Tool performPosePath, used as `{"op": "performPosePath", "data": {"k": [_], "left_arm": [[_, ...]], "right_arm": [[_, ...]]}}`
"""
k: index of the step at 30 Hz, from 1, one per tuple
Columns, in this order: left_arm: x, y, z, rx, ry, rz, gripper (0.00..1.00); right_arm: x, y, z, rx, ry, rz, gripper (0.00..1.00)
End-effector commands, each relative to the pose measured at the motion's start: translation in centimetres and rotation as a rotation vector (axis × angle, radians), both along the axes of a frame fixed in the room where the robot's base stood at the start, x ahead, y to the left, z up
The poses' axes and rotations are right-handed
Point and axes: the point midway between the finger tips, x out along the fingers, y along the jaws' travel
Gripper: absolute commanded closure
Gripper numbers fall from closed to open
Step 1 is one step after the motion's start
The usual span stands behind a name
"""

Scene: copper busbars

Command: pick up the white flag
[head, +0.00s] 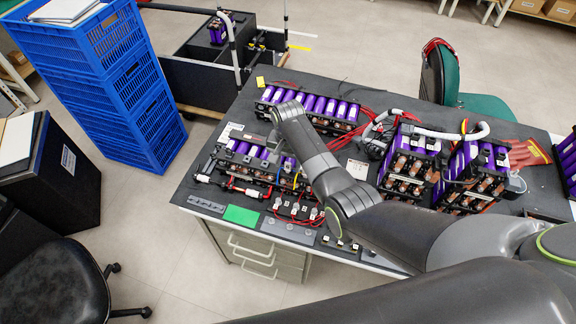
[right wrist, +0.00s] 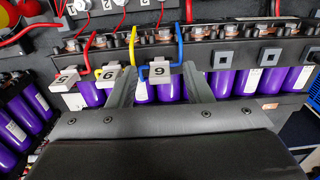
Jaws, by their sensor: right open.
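One is on a red wire (right wrist: 66,79), one on a yellow wire (right wrist: 109,74) and one on a blue wire (right wrist: 158,72). My right gripper (right wrist: 159,66) is open, with its fingers on either side of the blue-wire tag. I cannot tell whether the fingers touch it. In the head view, my right arm reaches over the front-left module (head: 236,149) and its wrist hides part of it. My left gripper is not in view.
Purple cells (right wrist: 222,82) and a black terminal strip (right wrist: 235,55) lie close around the fingers. More battery modules stand at the back (head: 312,103) and right (head: 408,165) of the dark table. A green pad (head: 242,215) lies at the front edge.

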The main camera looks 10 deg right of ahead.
Motion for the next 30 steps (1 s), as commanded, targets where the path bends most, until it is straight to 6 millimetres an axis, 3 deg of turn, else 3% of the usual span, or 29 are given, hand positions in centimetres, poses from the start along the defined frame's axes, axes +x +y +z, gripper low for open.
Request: {"op": "performPosePath", "data": {"k": [2, 12, 23, 30], "left_arm": [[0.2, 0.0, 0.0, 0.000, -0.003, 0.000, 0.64], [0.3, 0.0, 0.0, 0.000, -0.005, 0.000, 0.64], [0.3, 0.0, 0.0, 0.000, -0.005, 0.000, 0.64], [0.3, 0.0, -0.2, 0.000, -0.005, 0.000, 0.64]], "right_arm": [[0.0, 0.0, 0.0, 0.000, 0.000, 0.000, 0.56], [0.0, 0.0, 0.1, 0.000, 0.000, 0.000, 0.98], [0.1, 0.0, 0.3, 0.000, -0.001, 0.000, 0.98], [0.2, 0.0, 3.3, 0.001, -0.006, 0.000, 0.98]]}}
